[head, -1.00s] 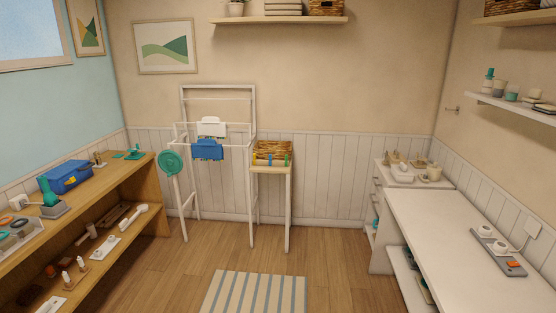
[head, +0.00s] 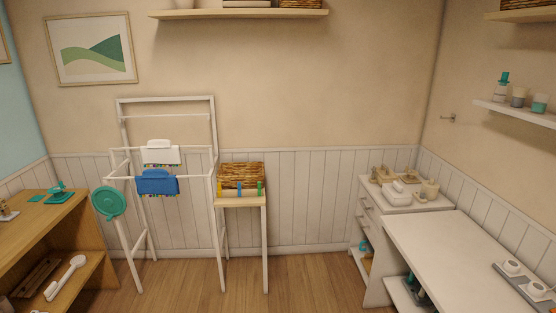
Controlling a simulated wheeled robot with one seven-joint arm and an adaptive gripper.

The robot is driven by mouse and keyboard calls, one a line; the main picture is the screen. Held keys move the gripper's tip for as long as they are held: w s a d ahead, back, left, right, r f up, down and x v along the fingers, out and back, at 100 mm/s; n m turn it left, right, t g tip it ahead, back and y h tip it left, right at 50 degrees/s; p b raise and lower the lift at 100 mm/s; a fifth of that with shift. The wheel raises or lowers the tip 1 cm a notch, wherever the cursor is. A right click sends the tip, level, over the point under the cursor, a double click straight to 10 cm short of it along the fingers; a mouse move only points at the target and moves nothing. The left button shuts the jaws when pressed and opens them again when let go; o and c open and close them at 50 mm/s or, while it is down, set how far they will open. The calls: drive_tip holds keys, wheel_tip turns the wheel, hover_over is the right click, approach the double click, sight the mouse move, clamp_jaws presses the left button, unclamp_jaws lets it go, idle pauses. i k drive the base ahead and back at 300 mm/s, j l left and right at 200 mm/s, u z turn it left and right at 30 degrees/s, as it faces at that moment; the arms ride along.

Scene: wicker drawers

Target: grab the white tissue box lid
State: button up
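A small white box with a rounded top, which looks like the tissue box with its lid (head: 398,188), stands on the white drawer cabinet (head: 408,207) in the back right corner. Its lid and body are too small to tell apart clearly. It sits among small items, with a beige cup (head: 430,188) to its right and small brownish items (head: 380,174) behind it to the left. My gripper is not in the head view.
A long white table (head: 450,250) stands in front of the cabinet on the right. A white drying rack (head: 165,185) and small stand with a wicker basket (head: 242,176) are along the back wall. Wooden shelving (head: 85,240) is at left. Floor (head: 310,285) between is clear.

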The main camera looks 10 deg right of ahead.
sight(395, 189)
drive_tip(key=i+z, duration=0.25)
drive_tip(key=i, duration=0.45)
drive_tip(key=i+z, duration=0.3)
drive_tip(key=i, duration=0.4)
drive_tip(key=i+j+z, duration=0.25)
drive_tip(key=i, duration=0.45)
drive_tip(key=i+z, duration=0.15)
drive_tip(key=i, duration=0.4)
drive_tip(key=i+j+z, duration=0.1)
drive_tip(key=i, duration=0.4)
drive_tip(key=i+j+z, duration=0.15)
drive_tip(key=i, duration=0.4)
